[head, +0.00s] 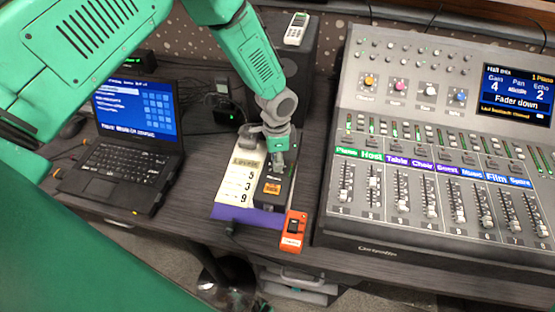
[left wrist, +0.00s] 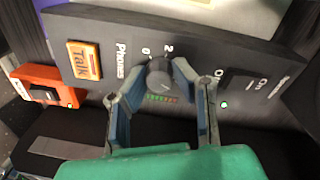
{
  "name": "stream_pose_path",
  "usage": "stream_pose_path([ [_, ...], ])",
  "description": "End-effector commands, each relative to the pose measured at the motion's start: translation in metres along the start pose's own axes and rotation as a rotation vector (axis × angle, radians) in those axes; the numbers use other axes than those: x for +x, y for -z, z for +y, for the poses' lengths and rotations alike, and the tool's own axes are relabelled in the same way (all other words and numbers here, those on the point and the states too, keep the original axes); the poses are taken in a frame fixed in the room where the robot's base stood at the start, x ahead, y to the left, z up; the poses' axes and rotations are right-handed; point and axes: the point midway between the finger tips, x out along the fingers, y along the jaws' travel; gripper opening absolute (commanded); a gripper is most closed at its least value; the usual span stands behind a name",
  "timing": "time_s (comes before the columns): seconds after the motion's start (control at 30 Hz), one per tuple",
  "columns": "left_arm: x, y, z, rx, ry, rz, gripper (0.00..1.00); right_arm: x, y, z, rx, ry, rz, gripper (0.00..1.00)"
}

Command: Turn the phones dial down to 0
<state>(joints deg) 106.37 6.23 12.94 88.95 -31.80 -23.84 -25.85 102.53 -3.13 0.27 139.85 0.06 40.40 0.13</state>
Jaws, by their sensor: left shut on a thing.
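The phones dial (left wrist: 160,72) is a round dark knob on a black panel in the left wrist view. The word Phones stands beside it, with the marks 0 and 2 at its rim and a row of small coloured lights under it. My left gripper (left wrist: 163,84) has its two fingers on either side of the knob and is shut on it. I cannot read the dial's pointer clearly. In the head view my left gripper (head: 278,163) reaches down to the small black box (head: 272,193) and hides the dial. My right gripper is not in view.
An orange Talk button (left wrist: 84,60) and an On switch (left wrist: 243,80) share the panel. An orange switch box (head: 293,231) stands at the table's front edge. A large fader mixer (head: 400,245) is to the right, a laptop (head: 130,140) to the left.

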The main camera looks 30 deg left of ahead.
Motion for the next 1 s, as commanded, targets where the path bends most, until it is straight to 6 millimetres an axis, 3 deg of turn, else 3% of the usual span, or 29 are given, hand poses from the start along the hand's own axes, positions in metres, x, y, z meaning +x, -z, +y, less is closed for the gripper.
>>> stream_pose_path([
  [0.37, -0.0012, 0.0007, -0.0018, -0.168, 0.005, 0.012, 0.0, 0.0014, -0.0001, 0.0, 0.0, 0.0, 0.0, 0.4],
  [1.0, -0.0022, 0.0006, -0.002, -0.766, 0.006, 0.05, 0.0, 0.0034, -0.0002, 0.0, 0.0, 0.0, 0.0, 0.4],
])
